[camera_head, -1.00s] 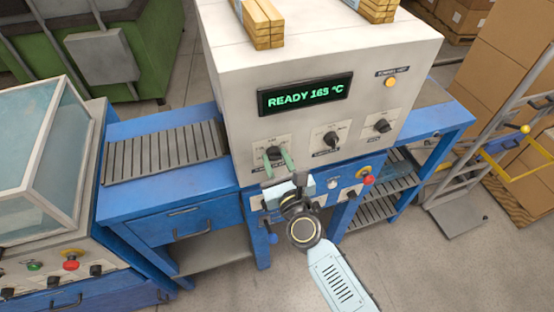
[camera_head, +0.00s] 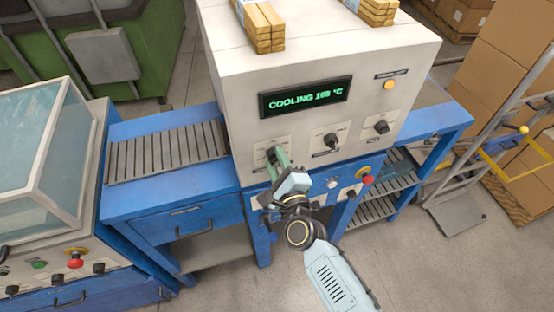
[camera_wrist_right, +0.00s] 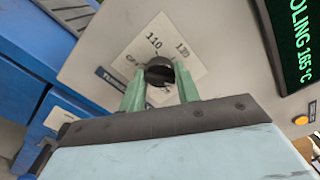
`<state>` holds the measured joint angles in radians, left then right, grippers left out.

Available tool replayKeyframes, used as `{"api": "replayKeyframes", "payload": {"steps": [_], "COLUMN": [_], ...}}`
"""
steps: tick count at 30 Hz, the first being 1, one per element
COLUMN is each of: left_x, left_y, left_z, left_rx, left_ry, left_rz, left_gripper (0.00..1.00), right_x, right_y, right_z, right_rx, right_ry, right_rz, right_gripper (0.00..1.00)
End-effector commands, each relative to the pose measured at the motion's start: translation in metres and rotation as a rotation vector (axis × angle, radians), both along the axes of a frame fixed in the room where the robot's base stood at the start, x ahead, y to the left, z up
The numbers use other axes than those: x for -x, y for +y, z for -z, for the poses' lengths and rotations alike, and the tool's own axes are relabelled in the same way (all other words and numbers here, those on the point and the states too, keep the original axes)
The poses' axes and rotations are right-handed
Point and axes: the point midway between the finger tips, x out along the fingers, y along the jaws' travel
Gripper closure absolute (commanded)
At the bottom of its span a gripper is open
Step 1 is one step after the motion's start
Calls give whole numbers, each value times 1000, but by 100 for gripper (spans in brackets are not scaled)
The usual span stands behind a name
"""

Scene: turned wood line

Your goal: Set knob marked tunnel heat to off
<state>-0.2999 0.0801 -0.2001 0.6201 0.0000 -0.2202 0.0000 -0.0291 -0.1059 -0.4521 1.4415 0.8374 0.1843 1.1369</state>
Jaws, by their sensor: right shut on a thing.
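The machine's left dark knob (camera_head: 270,154) sits on a white dial plate below the display. My right gripper (camera_head: 279,159) is at this knob, its green fingers closed on either side of it. In the right wrist view the knob (camera_wrist_right: 159,71) sits between the fingertips of my right gripper (camera_wrist_right: 160,82). The dial plate (camera_wrist_right: 180,47) there shows "110" and what looks like "OFF". The display (camera_head: 303,96) reads "COOLING", with about 165 °C. My left gripper is out of view.
Two more dark knobs, a middle one (camera_head: 331,141) and a right one (camera_head: 381,127), are on the same panel. A red button (camera_head: 367,180) sits on the blue front below. A roller conveyor (camera_head: 166,152) extends left. An amber lamp (camera_head: 389,85) is at upper right.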

Motion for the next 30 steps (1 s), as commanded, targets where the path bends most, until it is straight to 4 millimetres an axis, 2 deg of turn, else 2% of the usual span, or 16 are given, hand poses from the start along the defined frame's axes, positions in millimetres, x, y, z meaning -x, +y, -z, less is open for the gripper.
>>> {"api": "replayKeyframes", "payload": {"steps": [30], "left_x": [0], "left_y": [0], "left_z": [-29], "left_rx": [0], "left_ry": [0], "left_rz": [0], "left_gripper": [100], "right_x": [0], "right_y": [0], "right_z": [2], "right_rx": [918], "right_ry": [-296], "right_rz": [-2], "right_gripper": [91]}}
